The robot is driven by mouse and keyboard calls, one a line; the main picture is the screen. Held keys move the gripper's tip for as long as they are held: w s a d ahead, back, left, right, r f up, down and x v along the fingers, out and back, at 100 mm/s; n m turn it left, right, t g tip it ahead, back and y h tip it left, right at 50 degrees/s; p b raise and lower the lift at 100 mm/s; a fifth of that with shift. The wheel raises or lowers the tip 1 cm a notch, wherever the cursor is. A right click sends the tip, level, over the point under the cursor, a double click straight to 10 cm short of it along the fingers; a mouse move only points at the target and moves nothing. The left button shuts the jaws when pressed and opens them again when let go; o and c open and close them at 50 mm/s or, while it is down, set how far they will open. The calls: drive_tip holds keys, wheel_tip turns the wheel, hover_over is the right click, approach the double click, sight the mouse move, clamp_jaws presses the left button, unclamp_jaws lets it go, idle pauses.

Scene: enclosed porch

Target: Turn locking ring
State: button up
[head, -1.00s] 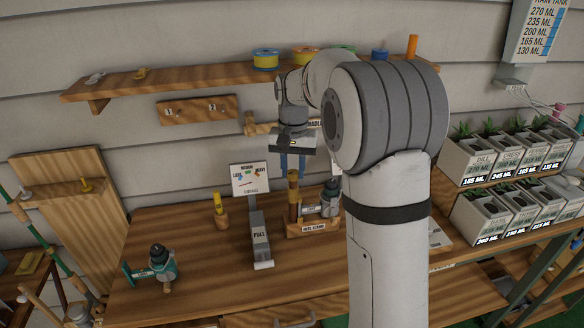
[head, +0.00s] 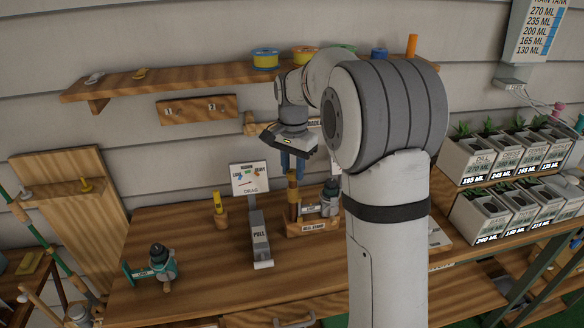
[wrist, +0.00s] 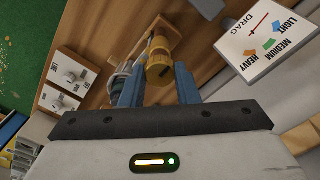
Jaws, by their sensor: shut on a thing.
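The reel stand (head: 313,226) is a wooden block on the bench with an upright post (head: 292,200) and a grey-and-teal reel beside it (head: 330,200). A brass-coloured cylinder, which looks like the locking ring, tops the post and shows between my fingers in the wrist view (wrist: 159,62). My gripper (head: 292,165) points down over the post, its blue fingers on either side of the brass ring (wrist: 158,88). It is shut on the ring. The exact contact is hard to see.
A drag gauge with a sign (head: 249,180) and PULL lever (head: 261,240) stands left of the stand. A teal reel (head: 160,265) and a small yellow-topped peg (head: 219,210) are farther left. Planter boxes (head: 490,215) stand right. A shelf (head: 180,76) runs above.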

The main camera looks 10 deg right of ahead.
sight(293, 172)
drive_tip(key=o, duration=1)
wheel_tip(293, 172, up, 8)
drive_tip(key=shift+f+b, duration=0.1)
drive_tip(key=shift+b, duration=0.3)
drive_tip(key=s+f+n+t, duration=0.1)
drive_tip(key=s+f+n, duration=0.1)
drive_tip(key=s, duration=0.7)
drive_tip(key=s+f+n+t, duration=0.1)
drive_tip(key=s+f+n, duration=0.2)
drive_tip(key=s, duration=0.7)
drive_tip(key=s+f+n+t, duration=0.1)
drive_tip(key=s+n, duration=0.3)
drive_tip(key=s, duration=0.5)
drive_tip(key=shift+s+d+f, duration=0.1)
drive_tip(key=shift+s+f, duration=0.1)
drive_tip(key=shift+f, duration=0.25)
drive_tip(key=shift+s+d+f, duration=0.1)
drive_tip(key=shift+s+f, duration=0.05)
drive_tip(key=shift+f, duration=0.3)
